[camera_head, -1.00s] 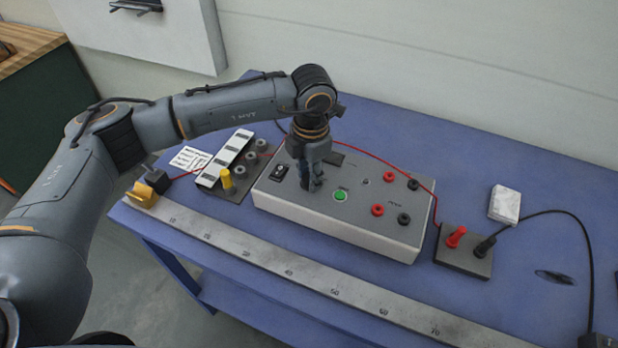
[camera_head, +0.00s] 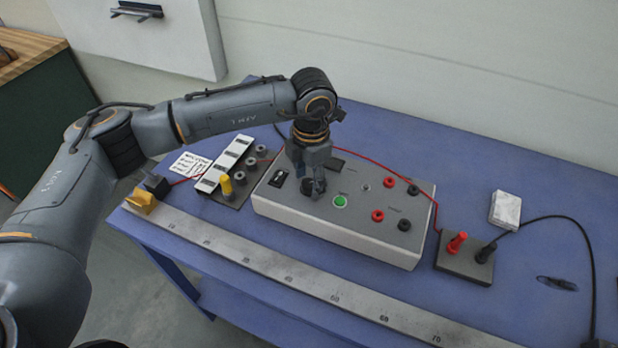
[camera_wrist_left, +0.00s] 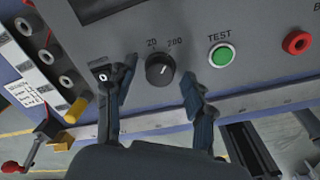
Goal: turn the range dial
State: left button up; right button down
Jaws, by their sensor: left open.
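The range dial (camera_wrist_left: 160,69) is a round black knob with a white pointer mark on the grey front panel, with "20" and "200" printed above it in the left wrist view. The pointer appears to aim up and to the right, toward "200". My left gripper (camera_wrist_left: 160,100) is open, with one finger on each side of the dial and gaps between. In the head view my left gripper (camera_head: 313,190) points down over the panel of the test box (camera_head: 335,236) and largely hides the dial. My right gripper is not in view.
A green TEST button (camera_wrist_left: 222,56) sits right of the dial, and a rocker switch (camera_head: 278,177) is on its left. Red and black sockets (camera_head: 390,183) fill the panel's right. A metal ruler (camera_head: 270,262) lies in front, and a plug block (camera_head: 464,262) stands at right.

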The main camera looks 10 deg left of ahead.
aim_at(310, 185)
pick_arm(q)
notch_tip(310, 185, up, 12)
jog(key=shift+s+d+f, duration=0.15)
jog(key=shift+d, duration=0.05)
dwell(0.6)
